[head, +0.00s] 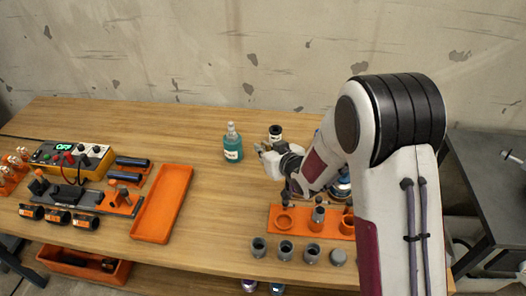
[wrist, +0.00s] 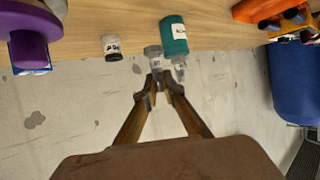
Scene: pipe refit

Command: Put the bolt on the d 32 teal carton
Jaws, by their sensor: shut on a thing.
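My gripper (head: 260,149) is above the back middle of the bench, right of the teal bottle (head: 232,149). In the wrist view its fingertips (wrist: 157,78) are closed on a small grey piece with a pale label, which looks like the bolt (wrist: 153,53). The bolt is not clear in the head view. The teal bottle, with a white label and clear neck, shows beside it in the wrist view (wrist: 173,37). I cannot make out a teal carton for certain; a blue box edge (wrist: 32,70) shows behind a purple round thing, and my arm hides part of the bench.
A black jar (head: 276,131) with a white label stands just behind my gripper. An orange rack (head: 283,235) and several grey cups (head: 259,246) are at the front. An empty orange tray (head: 162,204) and a yellow meter (head: 72,157) are at left. The bench between tray and bottle is clear.

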